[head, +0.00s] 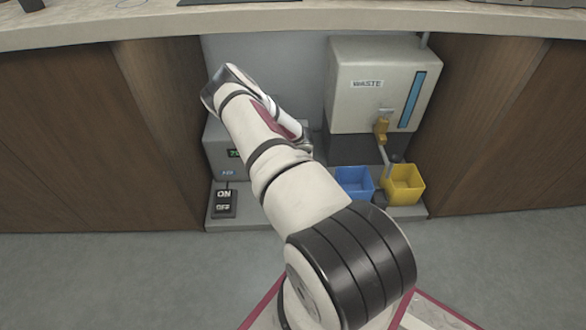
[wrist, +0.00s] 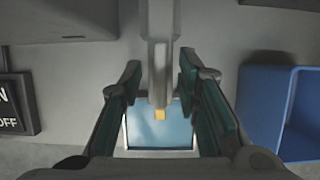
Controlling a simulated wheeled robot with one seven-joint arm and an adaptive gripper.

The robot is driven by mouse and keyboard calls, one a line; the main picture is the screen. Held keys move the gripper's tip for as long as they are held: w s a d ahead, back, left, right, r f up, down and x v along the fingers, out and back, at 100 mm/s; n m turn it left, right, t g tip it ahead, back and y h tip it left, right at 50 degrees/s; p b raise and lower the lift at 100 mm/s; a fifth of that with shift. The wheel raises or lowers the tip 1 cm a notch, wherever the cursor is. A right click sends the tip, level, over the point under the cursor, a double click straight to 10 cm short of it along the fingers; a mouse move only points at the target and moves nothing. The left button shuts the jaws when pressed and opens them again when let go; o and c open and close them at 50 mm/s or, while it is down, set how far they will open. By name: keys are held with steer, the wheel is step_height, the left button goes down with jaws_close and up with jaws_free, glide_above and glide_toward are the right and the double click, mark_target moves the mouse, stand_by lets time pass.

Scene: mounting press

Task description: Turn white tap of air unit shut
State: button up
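The air unit is the grey box (head: 217,147) with a small green display, low in the recess under the counter, partly hidden behind my arm. In the wrist view a pale upright piece, which looks like the white tap (wrist: 157,30), hangs down between my fingers, with a small yellow block (wrist: 160,114) at its lower end. My gripper (wrist: 160,75) is open, one finger on each side of this piece, with gaps visible on both sides. In the head view my arm hides the tap and most of my gripper.
A black ON/OFF switch (head: 225,203) is at the left. A blue bin (head: 354,184) and a yellow bin (head: 405,187) stand at the right, under the waste tank (head: 360,105) with its yellow tap (head: 380,129). Wooden panels (head: 160,120) flank the recess. A light-blue square (wrist: 140,128) shows below the fingers.

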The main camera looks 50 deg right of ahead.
steer(key=shift+w+d+f, duration=0.1)
steer(key=shift+d+f, duration=0.1)
steer(key=shift+f, duration=0.3)
steer(key=shift+c, duration=0.2)
jaws_close()
